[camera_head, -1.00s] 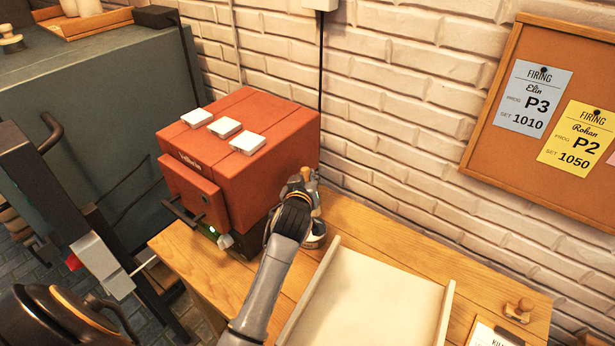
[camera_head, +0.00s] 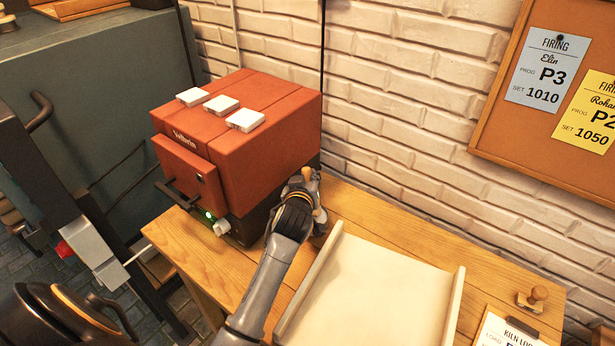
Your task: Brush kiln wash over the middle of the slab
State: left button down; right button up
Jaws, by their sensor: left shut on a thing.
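The slab (camera_head: 375,285) is a pale, flat board between two raised side strips on the wooden table, at the bottom centre. Its near end is cut off by the picture edge. My left gripper (camera_head: 312,190) is left of the slab's far end, beside the red kiln. It is shut on a thin wooden-handled tool (camera_head: 319,206), which seems to be the brush. Its bristles are hidden and the fingers are partly hidden by my wrist. I cannot make out a wash pot clearly behind the wrist.
The red kiln (camera_head: 255,150) with white blocks on top stands close left of my gripper. A brick wall (camera_head: 420,120) closes the back. A wooden stamp (camera_head: 533,298) and a clipboard (camera_head: 497,335) lie right of the slab. Bare table (camera_head: 400,228) lies behind the slab.

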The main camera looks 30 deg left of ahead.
aim_at(307, 168)
pick_arm(q)
jog(key=shift+f+b, duration=0.4)
jog(key=shift+f, duration=0.2)
dwell(1.3)
jog(key=shift+r, duration=0.1)
notch_tip(307, 168, up, 7)
jog(key=p, duration=0.7)
dwell(0.3)
dwell(0.4)
